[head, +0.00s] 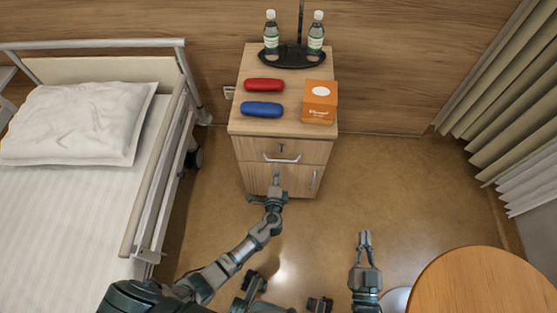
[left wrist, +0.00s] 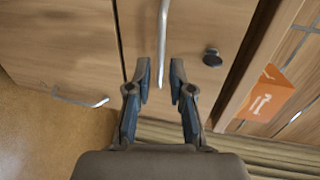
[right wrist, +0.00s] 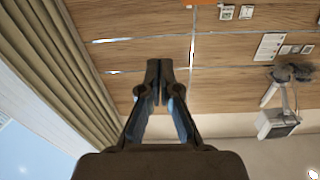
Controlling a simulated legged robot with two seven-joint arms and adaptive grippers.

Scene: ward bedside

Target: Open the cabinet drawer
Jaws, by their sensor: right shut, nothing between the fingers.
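The wooden bedside cabinet (head: 240,150) has a top drawer (head: 255,146) with a pale bar handle (head: 283,160) and a small dark lock (head: 281,147). The drawer front looks flush with the cabinet. My left gripper (head: 277,177) is in front of the cabinet, just below the handle in the head view. In the left wrist view its open fingers (left wrist: 160,75) stand on either side of the handle's (left wrist: 163,40) line, and the lock (left wrist: 212,57) shows to the right. I cannot tell the depth gap to the handle. My right gripper (head: 365,240) is shut and empty over the floor.
On the cabinet top are a red case (head: 264,85), a blue case (head: 262,109), an orange box (head: 320,102) and a dark tray (head: 291,60) with two bottles. A bed (head: 70,215) stands left, a round wooden table (head: 480,285) lower right. Floor right of the cabinet is clear.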

